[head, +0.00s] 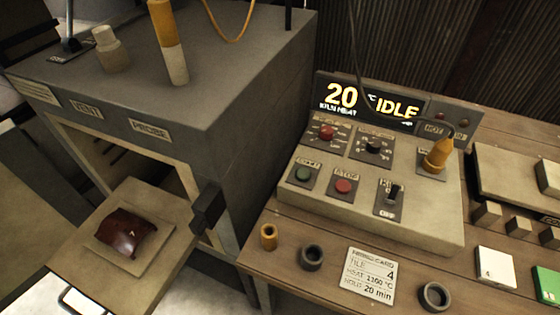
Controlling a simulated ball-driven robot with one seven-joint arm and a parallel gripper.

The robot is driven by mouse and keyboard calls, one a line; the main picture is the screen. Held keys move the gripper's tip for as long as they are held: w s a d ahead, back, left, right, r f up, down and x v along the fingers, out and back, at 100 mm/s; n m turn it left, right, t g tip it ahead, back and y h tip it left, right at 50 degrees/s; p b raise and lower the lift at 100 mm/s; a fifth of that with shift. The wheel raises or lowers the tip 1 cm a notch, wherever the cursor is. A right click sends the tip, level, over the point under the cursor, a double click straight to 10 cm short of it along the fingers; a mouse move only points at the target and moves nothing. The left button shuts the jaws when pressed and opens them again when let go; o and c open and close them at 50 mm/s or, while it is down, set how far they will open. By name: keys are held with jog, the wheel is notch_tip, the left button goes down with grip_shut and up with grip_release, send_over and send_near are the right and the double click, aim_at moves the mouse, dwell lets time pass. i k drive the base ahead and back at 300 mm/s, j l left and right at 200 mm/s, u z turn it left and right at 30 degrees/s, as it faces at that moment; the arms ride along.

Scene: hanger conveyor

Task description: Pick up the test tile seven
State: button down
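Test tile seven (126,232) is a dark red-brown, glossy, curved tile with a small pale mark like a 7 on it. It lies on a square beige slab (160,250), on the lowered door (75,250) of a grey kiln (170,90). Nothing covers the tile.
The kiln's dark opening is behind the tile, with a black block (207,207) to its right. The wooden bench (330,290) holds a control panel (370,190) reading "20" and "IDLE", rings, a card (369,277), and white (496,267) and green (548,283) tiles.

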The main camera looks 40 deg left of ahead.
aim_at(121, 230)
jog(key=u, duration=1.95)
jog(key=k+j+u, duration=0.1)
jog(key=j, duration=0.2)
jog(key=j+u, duration=0.1)
jog(key=j, duration=0.2)
